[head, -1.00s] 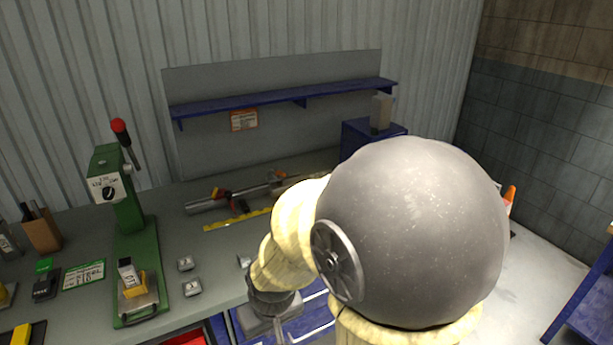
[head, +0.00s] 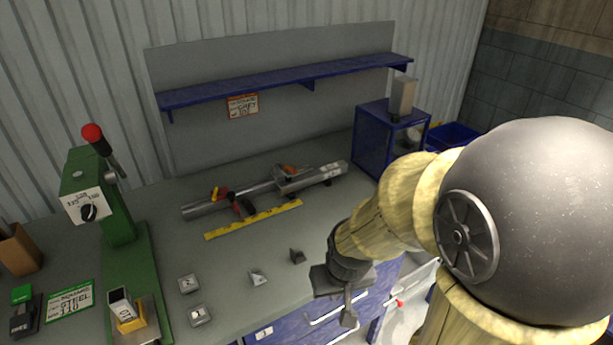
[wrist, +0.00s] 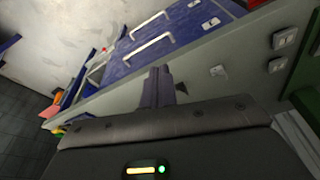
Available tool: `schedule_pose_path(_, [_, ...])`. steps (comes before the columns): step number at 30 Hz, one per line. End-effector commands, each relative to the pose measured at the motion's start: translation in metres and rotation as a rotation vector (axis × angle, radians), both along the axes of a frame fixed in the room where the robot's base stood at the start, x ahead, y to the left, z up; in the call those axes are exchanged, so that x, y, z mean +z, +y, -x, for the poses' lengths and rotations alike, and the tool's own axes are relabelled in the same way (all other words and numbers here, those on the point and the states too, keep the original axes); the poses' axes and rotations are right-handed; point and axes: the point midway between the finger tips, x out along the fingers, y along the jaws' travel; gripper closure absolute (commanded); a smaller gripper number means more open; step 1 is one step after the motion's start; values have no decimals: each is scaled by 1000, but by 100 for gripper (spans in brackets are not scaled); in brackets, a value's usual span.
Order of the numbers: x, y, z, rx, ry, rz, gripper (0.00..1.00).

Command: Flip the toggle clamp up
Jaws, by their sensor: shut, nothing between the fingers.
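A bar assembly lies on the grey bench in the head view, with a metal bar (head: 205,208) at its left and a grey channel block (head: 322,178) at its right. A red and black fitting with a yellow-orange top (head: 238,205) sits around the bar further left. I cannot tell for certain which is the toggle clamp. My gripper (head: 348,314) is shut and empty, at the bench's front edge, apart from both. Its closed fingers (wrist: 157,88) show in the wrist view, where neither clamp can be made out.
A yellow ruler strip (head: 254,220) lies in front of the bar. Several small metal blocks (head: 258,278) are nearer the front. A green press (head: 118,225) stands left, and a blue cabinet (head: 372,140) at the back right. A blue shelf (head: 285,80) hangs above the bench.

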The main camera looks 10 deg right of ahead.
Motion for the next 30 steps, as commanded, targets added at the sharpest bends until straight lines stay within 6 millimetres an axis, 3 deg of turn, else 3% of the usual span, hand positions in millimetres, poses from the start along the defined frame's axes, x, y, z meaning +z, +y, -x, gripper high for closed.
schedule_pose_path(9, [0, 0, -1, 5, -3, 1, 100])
schedule_pose_path(14, [-9, -6, -22, 87, -52, 33, 100])
schedule_pose_path(20, [-30, -20, -96, 410, -224, 186, 100])
schedule_pose_path(30, [-61, -48, -236, 1077, -509, 717, 100])
